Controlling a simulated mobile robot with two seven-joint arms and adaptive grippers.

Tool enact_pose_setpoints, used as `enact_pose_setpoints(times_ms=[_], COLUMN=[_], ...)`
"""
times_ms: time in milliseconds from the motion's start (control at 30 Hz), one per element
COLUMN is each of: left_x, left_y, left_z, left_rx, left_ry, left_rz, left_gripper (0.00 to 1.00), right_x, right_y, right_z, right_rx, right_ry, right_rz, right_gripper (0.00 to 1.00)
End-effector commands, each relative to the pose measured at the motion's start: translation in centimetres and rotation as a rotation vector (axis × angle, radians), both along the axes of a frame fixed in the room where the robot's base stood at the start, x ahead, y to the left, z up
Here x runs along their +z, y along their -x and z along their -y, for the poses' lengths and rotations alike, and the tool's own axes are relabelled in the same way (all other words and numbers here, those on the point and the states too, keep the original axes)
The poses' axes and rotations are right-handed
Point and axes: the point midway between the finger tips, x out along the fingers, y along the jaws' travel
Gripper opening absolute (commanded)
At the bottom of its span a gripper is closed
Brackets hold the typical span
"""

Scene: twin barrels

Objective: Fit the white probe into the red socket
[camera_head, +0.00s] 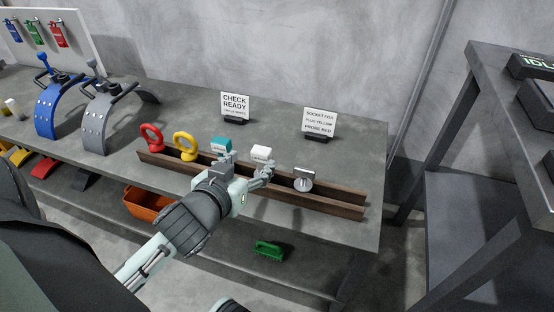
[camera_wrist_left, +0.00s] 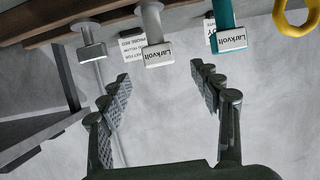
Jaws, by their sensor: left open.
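The white probe (camera_head: 260,153) has a white block top and stands in the wooden rack (camera_head: 335,205) on the bench. In the left wrist view, the white probe (camera_wrist_left: 157,50) shows a label and a pale stem. My left gripper (camera_head: 247,168) is open at the rack, with the probe beyond its fingertips. In the wrist view, the left gripper's fingers (camera_wrist_left: 162,78) are spread and empty, apart from the probe. A red ring-shaped piece (camera_head: 151,137) stands at the rack's left end; I cannot tell if it is the red socket. My right gripper is not in view.
A yellow ring (camera_head: 185,146) and teal block (camera_head: 221,144) stand left of the probe, a grey-topped piece (camera_head: 304,179) right. Two signs (camera_head: 235,105) (camera_head: 320,122) stand behind. Blue (camera_head: 48,110) and grey (camera_head: 106,115) arches stand left. An orange bin (camera_head: 147,204) and green brush (camera_head: 270,250) are below.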

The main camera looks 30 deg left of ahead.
Motion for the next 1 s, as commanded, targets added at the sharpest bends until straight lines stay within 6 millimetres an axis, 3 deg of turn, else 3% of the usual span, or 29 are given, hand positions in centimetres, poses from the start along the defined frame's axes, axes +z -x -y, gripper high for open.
enact_pose_setpoints(times_ms=[533, 833, 1000], left_x=[-2.4, -2.8, -2.7], left_y=[-6.4, -6.9, -6.9], left_z=[-1.3, -1.4, -1.4], left_rx=[-0.002, -0.001, -0.001], left_ry=[-0.002, 0.000, 0.000], left_rz=[0.002, 0.000, 0.000], left_gripper=[0.64, 0.64, 0.45], right_x=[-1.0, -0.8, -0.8], right_y=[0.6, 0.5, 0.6], right_z=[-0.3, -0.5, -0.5], right_rx=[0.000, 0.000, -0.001], right_ry=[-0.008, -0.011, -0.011], right_rz=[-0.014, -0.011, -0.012], right_gripper=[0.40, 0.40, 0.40])
